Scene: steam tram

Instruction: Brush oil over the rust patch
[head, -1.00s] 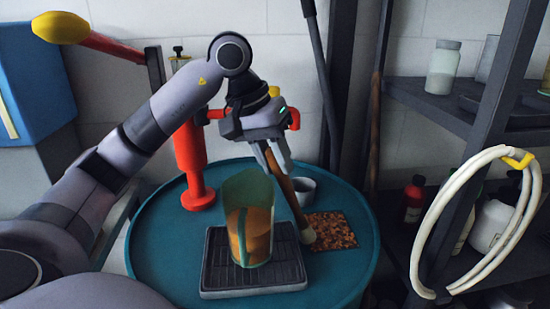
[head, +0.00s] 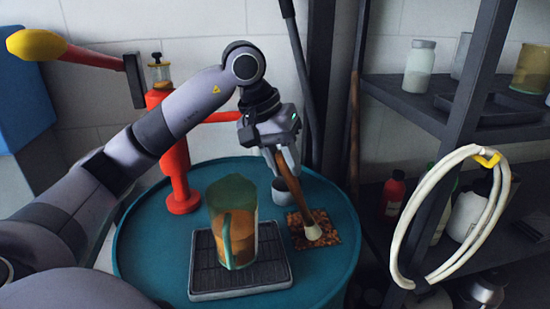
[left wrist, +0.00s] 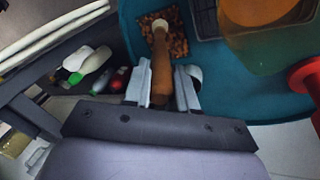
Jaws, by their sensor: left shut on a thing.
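The rust patch (head: 327,230) is a mottled brown-orange square on the right part of the round teal drum top (head: 150,250). My left gripper (head: 282,165) is shut on the wooden handle of a brush (head: 299,195). The brush slants down, and its pale tip lies over the rust patch; it looks in contact. In the left wrist view the brush (left wrist: 161,75) runs between the two fingers, with its pale end at the patch (left wrist: 177,42). A clear jug (head: 238,235) with amber oil stands on a black drip tray (head: 275,270). My right gripper is not in view.
A small grey cup (head: 284,190) stands just behind the brush. A red pump (head: 177,175) rises at the drum's back left. A dark shelf (head: 410,105) with jars and bottles, and a white hose coil (head: 405,240), are at the right.

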